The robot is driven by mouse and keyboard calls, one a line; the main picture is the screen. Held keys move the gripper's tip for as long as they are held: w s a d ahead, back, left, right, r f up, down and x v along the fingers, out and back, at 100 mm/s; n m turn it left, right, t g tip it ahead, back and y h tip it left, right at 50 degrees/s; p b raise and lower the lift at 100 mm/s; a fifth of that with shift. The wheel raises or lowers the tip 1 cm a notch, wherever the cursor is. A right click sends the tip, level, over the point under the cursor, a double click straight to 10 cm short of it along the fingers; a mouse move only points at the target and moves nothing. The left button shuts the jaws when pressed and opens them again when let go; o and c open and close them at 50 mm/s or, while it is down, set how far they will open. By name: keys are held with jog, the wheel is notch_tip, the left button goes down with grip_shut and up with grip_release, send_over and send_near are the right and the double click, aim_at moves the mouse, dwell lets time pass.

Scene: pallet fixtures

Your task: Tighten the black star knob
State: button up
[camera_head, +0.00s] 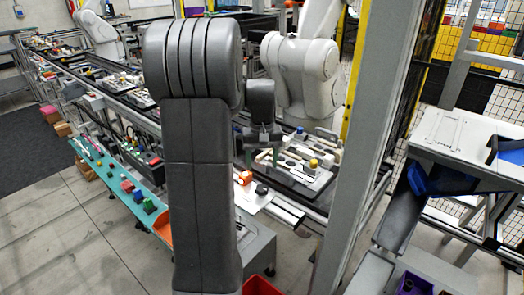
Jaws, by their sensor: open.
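A small round black piece (262,189) sits on a white plate below the gripper in the picture. It may be the black star knob, but it is too small to tell. The pallet also carries light bars, dark round parts and a yellow-topped piece (313,163). My arm hides part of the pallet's left side.
An orange piece (244,178) stands next to the black piece. A grey post (372,150) rises right of the pallet. A white robot arm (300,75) stands behind it. A teal bench (115,180) with coloured blocks lies left. A red bin (262,286) is at the bottom.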

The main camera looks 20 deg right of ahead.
notch_tip(320, 180, up, 4)
send_over(262, 188)
jog(key=shift+w+r, duration=0.1)
jog(key=shift+r, duration=0.1)
dwell(0.4)
notch_tip(262, 188, down, 14)
jog(key=shift+r+p, duration=0.1)
jog(key=shift+p, duration=0.25)
dwell(0.3)
